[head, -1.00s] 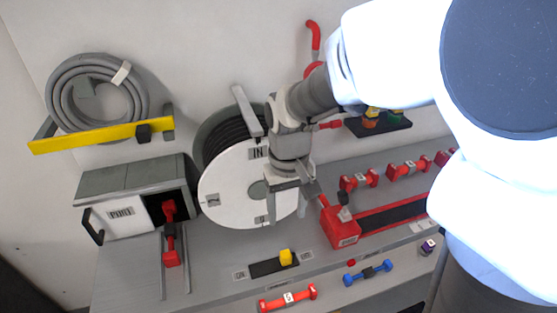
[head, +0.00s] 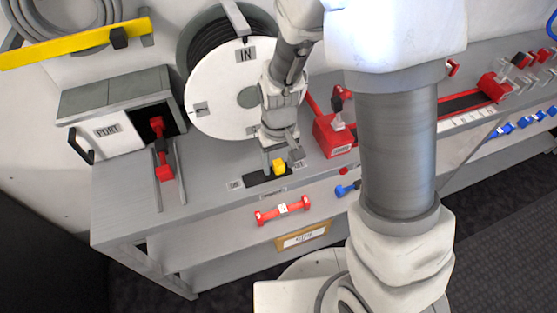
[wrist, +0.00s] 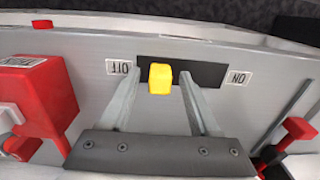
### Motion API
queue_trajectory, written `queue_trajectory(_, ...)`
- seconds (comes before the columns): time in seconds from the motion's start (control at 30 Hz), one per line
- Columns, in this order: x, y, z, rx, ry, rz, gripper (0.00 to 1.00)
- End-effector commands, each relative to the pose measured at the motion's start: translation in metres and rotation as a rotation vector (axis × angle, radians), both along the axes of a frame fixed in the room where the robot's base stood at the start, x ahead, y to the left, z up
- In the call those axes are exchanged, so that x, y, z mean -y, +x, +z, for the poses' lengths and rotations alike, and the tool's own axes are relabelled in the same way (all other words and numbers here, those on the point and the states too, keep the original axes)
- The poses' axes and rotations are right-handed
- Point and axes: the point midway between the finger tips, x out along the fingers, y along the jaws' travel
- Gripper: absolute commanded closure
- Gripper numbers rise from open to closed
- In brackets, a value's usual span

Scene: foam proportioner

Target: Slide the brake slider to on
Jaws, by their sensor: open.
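The brake slider is a yellow knob (head: 279,167) on a black track (head: 256,180) on the grey bench top. In the wrist view the knob (wrist: 160,78) stands near the OFF end of the track (wrist: 213,74). The OFF label (wrist: 119,67) is on the left there and the ON label (wrist: 238,77) on the right. My gripper (head: 273,168) points down at the track. In the wrist view my gripper (wrist: 159,82) is open, with one finger on each side of the knob. Whether either finger touches the knob is unclear.
A white hose reel (head: 215,105) marked IN stands behind the track. A red block with a lever (head: 333,138) is to its right. A red-handled slider (head: 163,160) on rails is to the left. A red bar (head: 283,210) is on the bench front below.

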Motion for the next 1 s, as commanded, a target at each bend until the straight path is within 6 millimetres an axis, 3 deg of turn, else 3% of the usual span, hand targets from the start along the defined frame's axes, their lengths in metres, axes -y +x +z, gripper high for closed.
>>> queue_trajectory(0.2,0.0000,0.0001,-0.0001,0.000,0.000,0.000,0.38)
queue_trajectory(0.23,0.0000,0.0001,-0.0001,0.000,0.000,0.000,0.41)
queue_trajectory(0.57,-0.0001,0.0002,0.0002,0.001,0.000,0.000,1.00)
queue_trajectory(1.0,0.0000,0.0004,0.0004,0.001,0.000,0.000,1.00)
